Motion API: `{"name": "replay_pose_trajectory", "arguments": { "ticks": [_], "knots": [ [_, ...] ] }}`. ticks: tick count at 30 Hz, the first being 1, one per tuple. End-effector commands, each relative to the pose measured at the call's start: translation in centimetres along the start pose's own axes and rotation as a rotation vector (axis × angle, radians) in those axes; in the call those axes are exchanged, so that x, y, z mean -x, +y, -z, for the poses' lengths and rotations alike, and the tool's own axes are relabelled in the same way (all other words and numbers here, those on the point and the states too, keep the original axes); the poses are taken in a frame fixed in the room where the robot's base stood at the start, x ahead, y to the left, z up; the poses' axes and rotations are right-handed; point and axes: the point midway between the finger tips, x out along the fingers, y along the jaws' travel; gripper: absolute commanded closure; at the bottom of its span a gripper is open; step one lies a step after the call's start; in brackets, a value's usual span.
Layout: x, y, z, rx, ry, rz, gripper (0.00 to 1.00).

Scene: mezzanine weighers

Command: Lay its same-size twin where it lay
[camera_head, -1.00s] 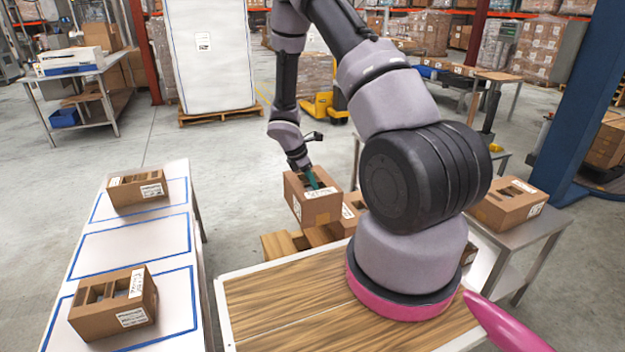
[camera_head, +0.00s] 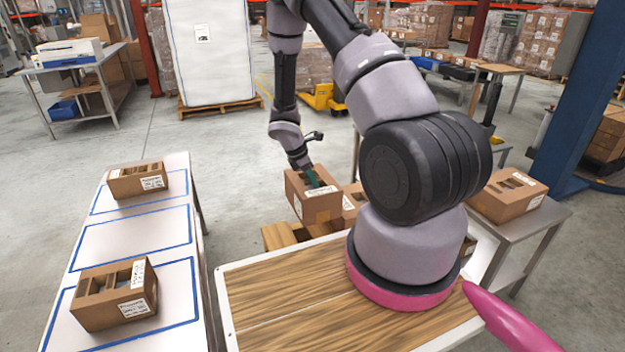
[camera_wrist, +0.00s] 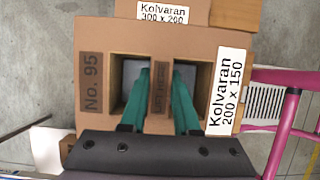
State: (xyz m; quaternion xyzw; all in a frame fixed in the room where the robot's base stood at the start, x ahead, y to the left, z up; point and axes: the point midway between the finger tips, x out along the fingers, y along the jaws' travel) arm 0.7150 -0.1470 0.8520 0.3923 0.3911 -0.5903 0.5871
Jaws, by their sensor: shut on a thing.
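My gripper (camera_head: 312,178) is shut on a brown carton (camera_head: 322,206), holding it by the bar between two openings in its top. In the wrist view the held carton (camera_wrist: 207,55) reads "Kolvaran 200 x 150" and "No. 95", with the green fingers (camera_wrist: 160,90) in the openings. On the white table (camera_head: 128,245) at left are three blue outlines. The far one holds a carton (camera_head: 137,181), the near one holds a carton (camera_head: 115,295), and the middle outline (camera_head: 135,238) is empty. Their printed sizes are too small to read.
A carton (camera_head: 508,194) sits on a grey table (camera_head: 520,235) at right.

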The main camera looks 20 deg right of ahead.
Motion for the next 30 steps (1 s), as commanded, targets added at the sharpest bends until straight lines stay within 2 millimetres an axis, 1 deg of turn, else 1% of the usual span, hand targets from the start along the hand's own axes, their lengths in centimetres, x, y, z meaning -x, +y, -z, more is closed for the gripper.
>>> {"name": "replay_pose_trajectory", "arguments": {
  "ticks": [4,19,30],
  "knots": [
    [-0.5,0.0,0.1,0.001,-0.002,-0.001,1.0],
    [-0.8,0.1,0.3,0.001,-0.001,-0.001,1.0],
    [-3.0,0.0,1.2,0.002,-0.002,0.0,1.0]
  ]
}}
